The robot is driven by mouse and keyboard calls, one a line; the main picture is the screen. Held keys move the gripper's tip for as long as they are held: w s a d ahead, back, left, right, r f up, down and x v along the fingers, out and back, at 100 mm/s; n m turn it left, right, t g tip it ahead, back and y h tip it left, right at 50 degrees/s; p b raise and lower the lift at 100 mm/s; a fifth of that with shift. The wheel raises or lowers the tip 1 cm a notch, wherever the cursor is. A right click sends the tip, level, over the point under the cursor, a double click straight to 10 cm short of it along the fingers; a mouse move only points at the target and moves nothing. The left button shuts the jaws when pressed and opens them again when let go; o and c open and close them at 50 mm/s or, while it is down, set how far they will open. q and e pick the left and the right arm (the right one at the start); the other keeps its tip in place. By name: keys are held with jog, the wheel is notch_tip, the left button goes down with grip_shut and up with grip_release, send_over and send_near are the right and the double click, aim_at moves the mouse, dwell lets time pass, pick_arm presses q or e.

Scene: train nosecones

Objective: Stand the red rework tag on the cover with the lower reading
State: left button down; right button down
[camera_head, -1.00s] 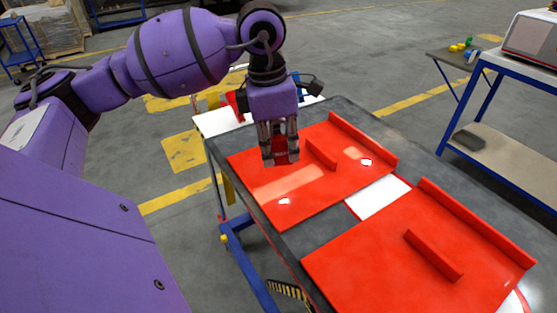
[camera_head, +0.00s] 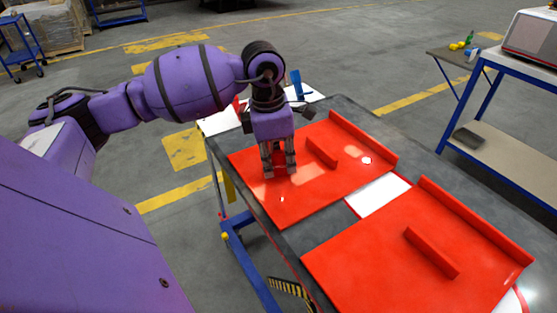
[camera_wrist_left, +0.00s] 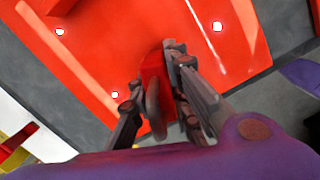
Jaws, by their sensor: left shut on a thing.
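Two red covers lie on the dark table: a far cover (camera_head: 322,180) and a near cover (camera_head: 375,262), each with a raised edge and a short rib. My left gripper (camera_head: 279,174) is over the left part of the far cover, pointing down. In the left wrist view its fingers (camera_wrist_left: 160,105) are shut on the red rework tag (camera_wrist_left: 152,82), just above or at the cover's red surface; I cannot tell whether the tag touches it. The tag is mostly hidden by the fingers. No reading is legible. My right gripper is not in view.
A white sheet (camera_head: 379,195) lies between the covers. Behind my left gripper are a white surface (camera_head: 221,121) and an upright blue object (camera_head: 297,82). A blue-framed bench (camera_head: 510,110) stands at right.

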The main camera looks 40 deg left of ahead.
pick_arm(q)
jog(key=c, duration=1.7)
grip_release()
jog(key=shift+f, duration=0.15)
jog(key=shift+o, duration=0.2)
jog(key=r, duration=0.8)
jog(key=s+a+r, duration=0.1)
jog(key=r, duration=0.3)
jog(key=shift+r, duration=0.2)
jog(key=shift+s+f, duration=0.1)
